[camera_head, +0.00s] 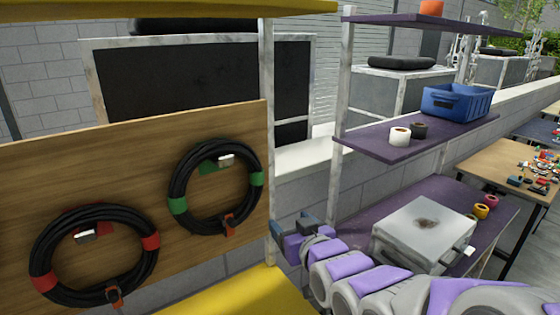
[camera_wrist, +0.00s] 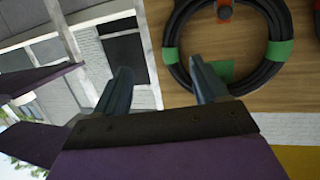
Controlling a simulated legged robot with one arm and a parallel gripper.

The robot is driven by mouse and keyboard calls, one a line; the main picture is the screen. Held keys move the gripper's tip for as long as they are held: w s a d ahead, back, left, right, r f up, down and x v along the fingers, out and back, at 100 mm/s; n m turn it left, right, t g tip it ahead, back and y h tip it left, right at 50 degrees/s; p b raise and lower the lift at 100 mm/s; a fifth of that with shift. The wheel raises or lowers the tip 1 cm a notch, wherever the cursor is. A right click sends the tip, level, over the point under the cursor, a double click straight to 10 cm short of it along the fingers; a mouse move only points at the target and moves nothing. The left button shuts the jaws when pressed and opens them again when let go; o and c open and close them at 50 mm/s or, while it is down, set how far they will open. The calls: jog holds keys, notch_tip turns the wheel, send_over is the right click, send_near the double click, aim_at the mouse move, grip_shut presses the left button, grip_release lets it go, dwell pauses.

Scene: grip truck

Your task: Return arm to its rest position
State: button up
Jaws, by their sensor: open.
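My arm (camera_head: 375,285) reaches in from the lower right in the head view, with purple and grey links. My gripper (camera_head: 292,222) is at its far end, beside the white shelf post. In the wrist view my gripper (camera_wrist: 163,78) has its two fingers spread apart, with nothing between them. The coiled black cable with green bands (camera_wrist: 277,50) is behind and to the right of the fingers. The same green-banded cable (camera_head: 176,180) hangs on the wooden board in the head view, left of my gripper.
A red-banded cable coil (camera_head: 40,250) hangs on the wooden board (camera_head: 60,178). Purple shelves (camera_head: 375,143) hold tape rolls (camera_head: 399,137) and a blue bin (camera_head: 455,102). A grey case (camera_head: 420,232) lies on the lower purple shelf, close to my arm. A yellow surface (camera_head: 235,297) is below the board.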

jog(key=s+d+f+m+g+h, duration=0.1)
jog(key=s+d+f+g+h, duration=0.1)
jog(key=s+d+f+g, duration=0.45)
jog(key=s+d+f+m+g+h, duration=0.1)
jog(key=s+f+g+h, duration=0.15)
jog(key=s, duration=0.65)
jog(key=s+d+f+m+g+h, duration=0.1)
jog(key=s+d+f+g, duration=0.2)
jog(key=s+f, duration=0.35)
jog(key=s+r+m+g, duration=0.1)
jog(key=s+g, duration=0.3)
jog(key=s, duration=0.9)
jog(key=shift+s+d+r+g, duration=0.25)
jog(key=shift+s+d+g, duration=0.05)
jog(key=shift+s+d, duration=0.1)
jog(key=shift+w, duration=0.1)
